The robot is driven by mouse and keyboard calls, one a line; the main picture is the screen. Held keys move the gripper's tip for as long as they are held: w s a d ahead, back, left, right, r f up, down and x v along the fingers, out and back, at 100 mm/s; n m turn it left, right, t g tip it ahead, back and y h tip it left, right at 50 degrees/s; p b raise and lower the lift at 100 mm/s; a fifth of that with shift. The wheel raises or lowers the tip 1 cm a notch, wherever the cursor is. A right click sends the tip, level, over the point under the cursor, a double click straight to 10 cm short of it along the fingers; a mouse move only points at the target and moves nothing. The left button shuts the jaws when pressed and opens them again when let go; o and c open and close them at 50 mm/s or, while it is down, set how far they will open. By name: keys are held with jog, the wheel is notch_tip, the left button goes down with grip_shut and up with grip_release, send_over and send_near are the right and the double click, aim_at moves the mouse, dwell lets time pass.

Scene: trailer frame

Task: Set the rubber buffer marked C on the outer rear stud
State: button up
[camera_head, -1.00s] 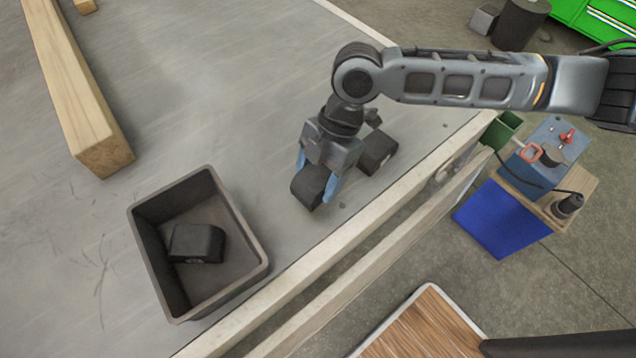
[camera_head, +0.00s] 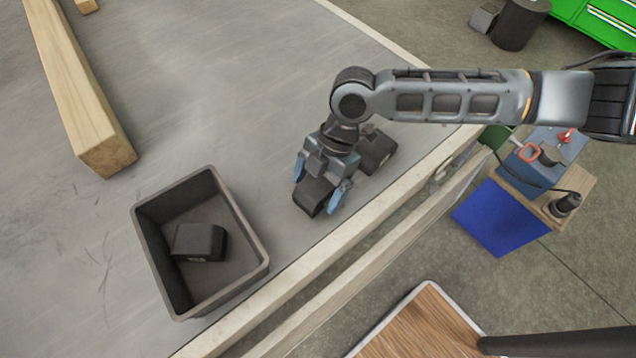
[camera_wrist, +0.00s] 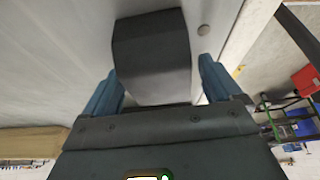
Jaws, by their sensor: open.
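My gripper (camera_head: 316,196) is open, its blue fingers on either side of a black rubber buffer (camera_head: 314,198) near the frame's edge. In the wrist view that buffer (camera_wrist: 152,58) sits between the spread fingers, with a gap showing beside it. Its letter cannot be read. Whether it sits on a stud is hidden. A second black buffer (camera_head: 378,148) stands just behind my gripper, partly covered by it. A third black buffer (camera_head: 198,242) lies in the grey bin, with a pale mark too small to read.
The open bin (camera_head: 258,262) stands on the grey deck (camera_head: 250,110), left of my gripper. A wooden beam (camera_head: 82,110) lies at the far left. A pale rail (camera_head: 400,192) runs along the deck edge.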

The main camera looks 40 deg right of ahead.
jog(key=shift+f, duration=0.1)
jog(key=shift+f+b, duration=0.15)
jog(key=shift+b, duration=0.45)
jog(key=v, duration=0.8)
jog(key=shift+s+d, duration=0.25)
jog(key=shift+d, duration=0.05)
